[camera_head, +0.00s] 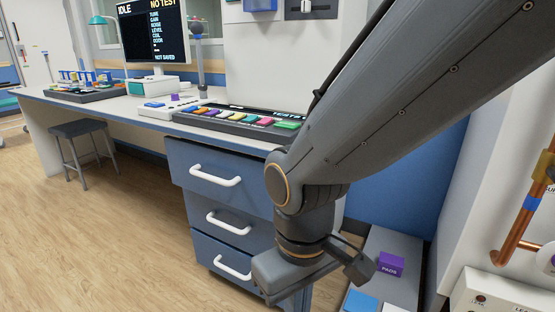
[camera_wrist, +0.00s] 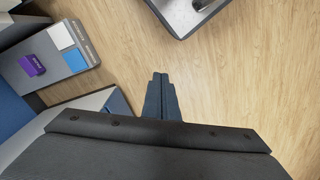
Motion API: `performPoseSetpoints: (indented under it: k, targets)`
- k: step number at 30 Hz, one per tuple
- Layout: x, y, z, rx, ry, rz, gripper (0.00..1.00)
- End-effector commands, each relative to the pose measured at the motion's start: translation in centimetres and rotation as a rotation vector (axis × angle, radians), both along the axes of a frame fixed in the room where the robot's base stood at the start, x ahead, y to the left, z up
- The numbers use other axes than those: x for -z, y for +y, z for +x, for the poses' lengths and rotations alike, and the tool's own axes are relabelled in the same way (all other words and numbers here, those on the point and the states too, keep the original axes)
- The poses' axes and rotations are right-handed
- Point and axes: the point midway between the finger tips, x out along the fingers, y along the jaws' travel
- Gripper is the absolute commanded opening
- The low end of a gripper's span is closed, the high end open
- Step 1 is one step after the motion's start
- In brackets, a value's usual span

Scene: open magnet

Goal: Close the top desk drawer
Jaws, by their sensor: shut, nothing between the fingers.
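The top desk drawer (camera_head: 200,160) is the uppermost of three blue drawers, with a white bar handle (camera_head: 215,176). In the head view its front stands out past the fronts below, so it looks partly open. My arm hides its right side. My gripper (camera_wrist: 160,77) is shut and empty in the wrist view, its fingers over the wood floor. In the head view my wrist hangs low, at the right of the drawers; the fingers cannot be made out. No drawer handle shows in the wrist view.
The middle drawer (camera_head: 245,240) and bottom drawer (camera_head: 215,255) sit below. A keyed panel (camera_head: 235,122) lies on the desk top. A purple box (camera_head: 390,264) is on a grey surface at right, also in the wrist view (camera_wrist: 32,65). A stool (camera_head: 78,130) stands left; floor before the drawers is clear.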

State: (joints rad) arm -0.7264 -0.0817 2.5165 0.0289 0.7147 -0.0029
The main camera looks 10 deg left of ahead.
Motion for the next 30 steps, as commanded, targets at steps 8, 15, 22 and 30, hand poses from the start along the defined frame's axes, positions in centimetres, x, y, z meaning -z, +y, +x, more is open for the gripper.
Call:
performPoseSetpoints:
  k: [8,15,22,30]
  targets:
    - [-1.2,-0.6,5.1,-0.561,0.024,-0.431,0.00]
    - [-3.7,2.9,12.7,-1.036,-0.012,-0.892,0.00]
    - [-6.5,12.0,18.6,-1.381,-0.122,-1.360,0.00]
    - [-8.3,21.5,19.8,-1.548,-0.269,-1.723,0.00]
